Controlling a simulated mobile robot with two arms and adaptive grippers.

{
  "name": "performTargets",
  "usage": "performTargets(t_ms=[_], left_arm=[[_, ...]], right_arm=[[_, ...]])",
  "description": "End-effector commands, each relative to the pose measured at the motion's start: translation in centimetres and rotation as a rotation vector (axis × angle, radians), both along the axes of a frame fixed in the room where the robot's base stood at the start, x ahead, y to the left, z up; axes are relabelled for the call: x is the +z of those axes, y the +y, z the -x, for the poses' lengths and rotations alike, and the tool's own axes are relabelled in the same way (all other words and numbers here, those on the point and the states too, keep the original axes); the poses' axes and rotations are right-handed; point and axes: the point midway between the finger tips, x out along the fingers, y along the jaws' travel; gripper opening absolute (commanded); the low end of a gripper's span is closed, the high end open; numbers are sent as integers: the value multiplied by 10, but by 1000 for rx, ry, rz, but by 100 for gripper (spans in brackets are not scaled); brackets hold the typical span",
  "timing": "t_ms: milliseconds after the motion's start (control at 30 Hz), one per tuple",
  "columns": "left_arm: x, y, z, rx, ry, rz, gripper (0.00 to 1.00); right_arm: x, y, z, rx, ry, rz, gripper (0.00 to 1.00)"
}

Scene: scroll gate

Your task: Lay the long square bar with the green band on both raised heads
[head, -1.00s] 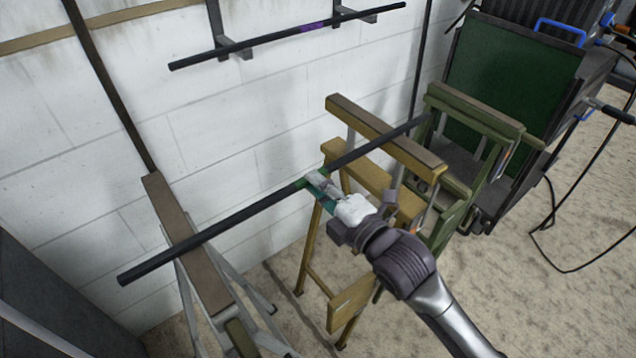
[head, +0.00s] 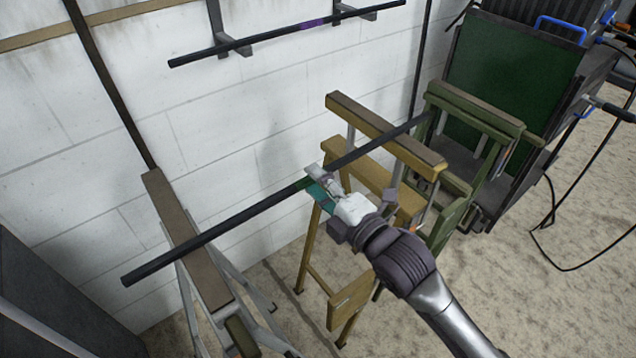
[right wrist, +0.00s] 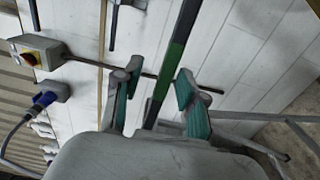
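The long dark square bar (head: 230,222) lies across the brown head of the silver-legged left trestle (head: 190,245) and across the raised head of the yellow trestle (head: 365,122). Its green band (head: 305,184) sits between the two trestles; the band also shows in the right wrist view (right wrist: 174,58). My right gripper (head: 318,182) is at the band, coming from the front. In the right wrist view its teal-padded fingers (right wrist: 160,88) stand apart on either side of the bar, with gaps. My left gripper is not in view.
Another dark bar with a purple band (head: 312,25) rests on wall brackets at the back. A green trestle (head: 470,130) stands just right of the yellow one, before a dark green panelled cabinet (head: 510,70). A cable lies on the floor at right.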

Motion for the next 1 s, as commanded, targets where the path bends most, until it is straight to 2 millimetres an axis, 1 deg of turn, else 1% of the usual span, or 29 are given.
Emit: performTargets(t_ms=[167, 200, 367, 467, 800, 900, 1000], left_arm=[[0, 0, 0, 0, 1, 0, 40], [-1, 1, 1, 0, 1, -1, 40], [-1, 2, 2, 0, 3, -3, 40], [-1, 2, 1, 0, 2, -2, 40], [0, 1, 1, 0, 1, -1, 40], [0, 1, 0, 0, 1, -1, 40], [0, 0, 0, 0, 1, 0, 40]], right_arm=[[-2, 0, 0, 0, 5, 2, 43], [-7, 0, 0, -1, 15, 8, 43], [-7, -5, 6, -2, 14, 9, 43], [-7, -13, 17, -1, 13, 8, 43], [-5, -54, 76, 1, 9, 6, 43], [-4, -63, 87, -1, 7, 4, 43], [-4, -68, 94, -1, 6, 4, 43]])
